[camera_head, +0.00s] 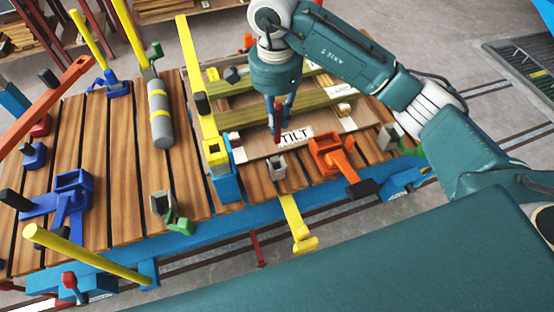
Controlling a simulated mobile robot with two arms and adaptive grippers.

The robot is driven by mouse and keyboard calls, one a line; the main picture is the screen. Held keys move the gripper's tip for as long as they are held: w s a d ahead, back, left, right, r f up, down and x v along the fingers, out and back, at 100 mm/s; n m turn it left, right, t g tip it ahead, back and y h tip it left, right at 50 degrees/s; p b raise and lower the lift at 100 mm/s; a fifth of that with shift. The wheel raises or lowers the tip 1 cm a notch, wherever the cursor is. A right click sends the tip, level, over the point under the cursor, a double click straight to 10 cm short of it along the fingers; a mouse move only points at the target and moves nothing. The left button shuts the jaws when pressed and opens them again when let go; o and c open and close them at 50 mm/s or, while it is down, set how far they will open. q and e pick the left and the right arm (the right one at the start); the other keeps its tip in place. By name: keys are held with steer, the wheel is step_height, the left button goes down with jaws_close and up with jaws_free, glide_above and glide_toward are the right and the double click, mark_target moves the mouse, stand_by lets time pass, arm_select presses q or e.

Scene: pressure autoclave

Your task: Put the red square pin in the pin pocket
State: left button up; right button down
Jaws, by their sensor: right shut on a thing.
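My right gripper (281,104) points down over the right part of the slatted table. It is shut on the red square pin (277,122), a thin red piece hanging below the fingers, its upper part hidden by them. A small grey open-topped bracket (276,167), which looks like the pin pocket, stands just below the pin in the picture, in front of the board marked "TILT" (294,137). The pin appears above the bracket and apart from it; the exact height is unclear. My left gripper is not in view.
An orange clamp (331,153) stands right of the bracket, and a blue post with a yellow bar (214,145) stands left. A grey cylinder with yellow bands (160,113) lies on the wooden slats. Blue and green fixtures and yellow levers line the table's left side and front edge.

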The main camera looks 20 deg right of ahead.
steer(key=p, duration=0.2)
glide_toward(277, 157)
steer(key=s, duration=0.2)
steer(key=f, duration=0.5)
steer(key=shift+a+f, duration=0.15)
steer(key=shift+a, duration=0.1)
steer(key=shift+f, duration=0.1)
steer(key=shift+f+b, duration=0.6)
steer(key=c, duration=1.7)
jaws_free()
steer(key=shift+s+r, duration=0.1)
steer(key=shift+o, duration=0.2)
